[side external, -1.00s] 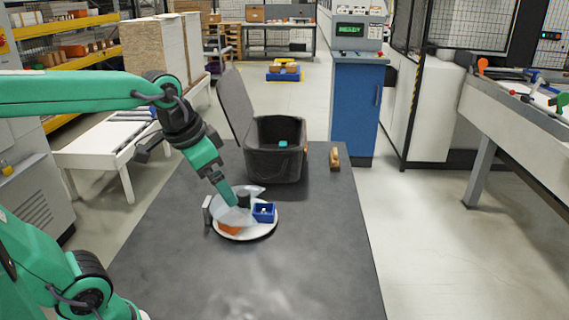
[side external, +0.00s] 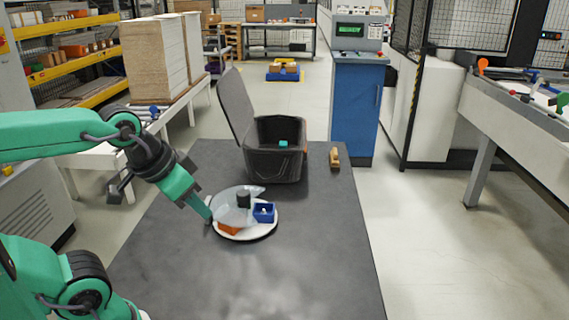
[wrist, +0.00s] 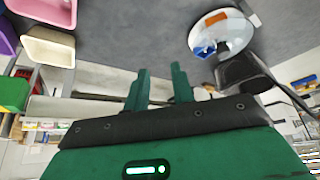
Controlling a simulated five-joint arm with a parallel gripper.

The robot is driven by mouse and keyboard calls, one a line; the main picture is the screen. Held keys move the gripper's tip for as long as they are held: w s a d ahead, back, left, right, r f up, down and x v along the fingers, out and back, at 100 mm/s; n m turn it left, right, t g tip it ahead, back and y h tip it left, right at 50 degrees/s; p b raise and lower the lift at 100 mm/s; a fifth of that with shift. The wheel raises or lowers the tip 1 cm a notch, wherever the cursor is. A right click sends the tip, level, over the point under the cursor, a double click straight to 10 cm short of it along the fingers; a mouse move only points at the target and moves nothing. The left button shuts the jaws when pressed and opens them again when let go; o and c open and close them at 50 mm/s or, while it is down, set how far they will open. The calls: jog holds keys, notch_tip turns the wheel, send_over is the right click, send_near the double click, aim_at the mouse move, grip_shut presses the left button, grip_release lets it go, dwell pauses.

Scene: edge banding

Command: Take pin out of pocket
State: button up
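A round white tray (side external: 245,234) with a dark rim lies on the grey table. A blue pocket (side external: 264,213) is at its right side, with a small pale spot inside that may be the pin. An orange pocket (side external: 228,229) is at its front left. A clear cover with a dark knob (side external: 243,200) lies over part of the tray. My gripper (side external: 208,216) is low at the tray's left edge; I cannot tell whether it touches. In the wrist view its fingers (wrist: 160,88) stand apart with nothing seen between them. The tray also shows there (wrist: 236,40).
A black bin (side external: 275,165) with its lid raised stands behind the tray and holds a small teal thing (side external: 283,144). A wooden block (side external: 334,158) lies at the back right of the table. The table's front and right are clear.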

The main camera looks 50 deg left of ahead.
dwell(0.3)
jog(key=n+g, duration=0.6)
jog(key=n, duration=0.1)
send_over(263, 210)
notch_tip(263, 210, down, 14)
jog(key=shift+s+d+r, duration=0.1)
jog(key=shift+f, duration=0.3)
jog(key=shift+f, duration=0.1)
jog(key=shift+f, duration=1.2)
jog(key=shift+f, duration=0.15)
